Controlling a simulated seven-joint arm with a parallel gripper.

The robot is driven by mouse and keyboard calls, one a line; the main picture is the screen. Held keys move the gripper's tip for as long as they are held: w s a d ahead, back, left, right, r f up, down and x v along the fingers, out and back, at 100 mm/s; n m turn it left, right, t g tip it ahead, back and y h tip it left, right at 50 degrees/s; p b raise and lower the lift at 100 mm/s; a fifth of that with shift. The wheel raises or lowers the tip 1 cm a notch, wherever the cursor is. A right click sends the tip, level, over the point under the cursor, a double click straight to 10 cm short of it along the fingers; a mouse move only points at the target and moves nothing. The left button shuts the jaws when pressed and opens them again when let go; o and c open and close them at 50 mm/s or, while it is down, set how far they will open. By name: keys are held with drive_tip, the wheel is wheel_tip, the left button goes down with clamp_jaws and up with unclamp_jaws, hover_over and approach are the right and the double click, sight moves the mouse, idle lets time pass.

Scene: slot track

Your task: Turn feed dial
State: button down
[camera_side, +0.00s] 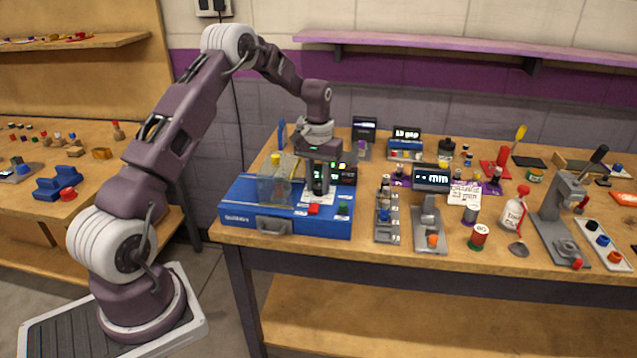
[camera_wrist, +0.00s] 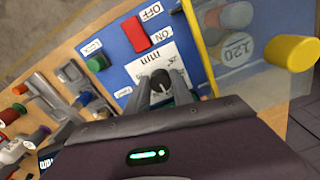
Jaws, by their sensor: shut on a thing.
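The blue machine box (camera_side: 240,219) sits at the left front of the bench. Its feed dial (camera_wrist: 161,79) is a dark round knob with a pale pointer line, on a white plate marked mm. My gripper (camera_wrist: 161,91) points down at the dial, with one finger on each side, shut on it. In the side view my gripper (camera_side: 318,192) is low over the right half of the box, and the dial is hidden there.
A red rocker switch (camera_wrist: 136,34), labelled ON and OFF, and a green button (camera_wrist: 97,62) sit close to the dial. A clear guard (camera_side: 274,188) with a yellow knob (camera_wrist: 293,52) stands beside it. Small fixtures (camera_side: 387,216) crowd the bench to the right.

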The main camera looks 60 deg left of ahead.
sight(318, 187)
drive_tip(key=shift+r, duration=0.1)
idle(0.4)
drive_tip(key=c, duration=1.1)
unclamp_jaws()
wheel_tip(318, 187, up, 7)
drive_tip(key=shift+r, duration=0.1)
